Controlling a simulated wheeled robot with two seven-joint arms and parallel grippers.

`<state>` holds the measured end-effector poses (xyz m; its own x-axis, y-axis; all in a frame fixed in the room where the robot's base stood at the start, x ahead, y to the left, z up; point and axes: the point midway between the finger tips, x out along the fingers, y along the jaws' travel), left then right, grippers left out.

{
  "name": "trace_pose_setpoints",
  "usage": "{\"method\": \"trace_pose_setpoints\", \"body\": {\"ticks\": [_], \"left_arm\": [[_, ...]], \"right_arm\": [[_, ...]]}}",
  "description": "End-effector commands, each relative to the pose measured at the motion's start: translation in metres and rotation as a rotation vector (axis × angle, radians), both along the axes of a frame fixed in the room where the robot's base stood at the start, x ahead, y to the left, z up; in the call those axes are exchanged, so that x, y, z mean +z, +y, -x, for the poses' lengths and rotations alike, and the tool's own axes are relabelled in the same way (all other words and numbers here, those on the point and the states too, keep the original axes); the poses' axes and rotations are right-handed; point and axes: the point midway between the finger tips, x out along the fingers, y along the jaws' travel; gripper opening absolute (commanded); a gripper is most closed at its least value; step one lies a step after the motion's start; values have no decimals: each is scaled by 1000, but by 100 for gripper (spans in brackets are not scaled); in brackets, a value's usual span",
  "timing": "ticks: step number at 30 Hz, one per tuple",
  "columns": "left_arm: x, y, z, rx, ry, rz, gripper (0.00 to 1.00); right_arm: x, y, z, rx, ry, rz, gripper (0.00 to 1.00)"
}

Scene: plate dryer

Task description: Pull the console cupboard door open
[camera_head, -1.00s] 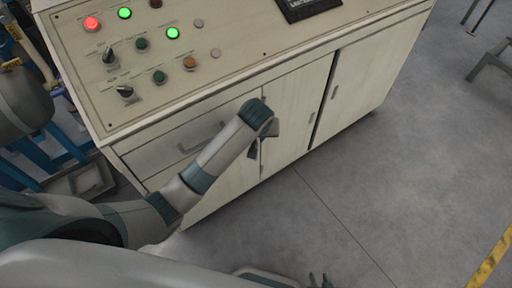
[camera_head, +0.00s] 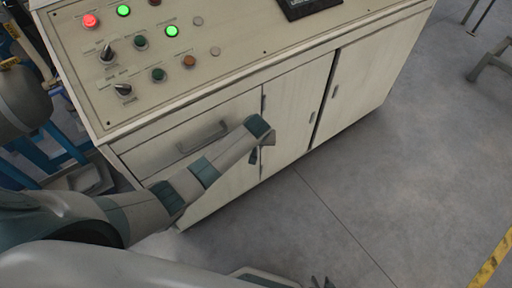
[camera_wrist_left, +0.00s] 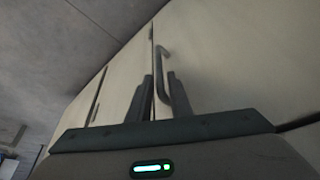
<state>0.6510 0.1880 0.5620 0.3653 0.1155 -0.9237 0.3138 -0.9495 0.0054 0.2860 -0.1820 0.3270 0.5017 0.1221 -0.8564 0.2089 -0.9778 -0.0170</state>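The cream console (camera_head: 150,75) has cupboard doors along its front. One door (camera_head: 290,108) is right of my left gripper (camera_head: 260,152), another panel (camera_head: 222,185) is below and left of it. These fronts look closed. In the left wrist view my left gripper (camera_wrist_left: 161,95) has its two dark fingers a little apart, with a thin bent door handle (camera_wrist_left: 161,55) running down between them, beside a vertical door seam. Whether the fingers press on the handle cannot be told. My right gripper (camera_head: 320,282) is at the bottom edge, fingers apart and empty, far from the doors.
A drawer handle (camera_head: 203,137) is above my left forearm. A far door (camera_head: 365,75) is at the right of the console. Grey floor (camera_head: 400,190) is clear in front and to the right. Blue framework (camera_head: 65,145) stands at the left.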

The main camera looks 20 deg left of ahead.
Motion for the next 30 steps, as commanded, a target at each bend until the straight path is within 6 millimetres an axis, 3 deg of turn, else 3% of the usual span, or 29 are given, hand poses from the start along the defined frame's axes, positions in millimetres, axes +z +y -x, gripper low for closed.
{"method": "trace_pose_setpoints", "body": {"ticks": [3, 9, 21, 22, 24, 30], "left_arm": [[-16, 2, -5, 1, 3, -1, 18], [-29, 3, -11, 0, 1, 0, 18], [-33, 4, -12, 0, 1, 0, 18], [-33, 4, -12, 0, 1, 0, 16], [-33, 4, -12, 0, 1, 0, 0], [-32, 4, -12, -1, 1, 0, 0]], "right_arm": [[-3, -3, 1, -3, 13, 4, 31], [-4, -8, 2, -8, 31, 12, 31], [-6, -9, 8, -8, 45, 15, 31], [-6, -9, 8, -7, 45, 15, 31], [-5, -8, 8, -6, 44, 15, 31], [-5, -7, 8, -4, 43, 13, 31]]}}
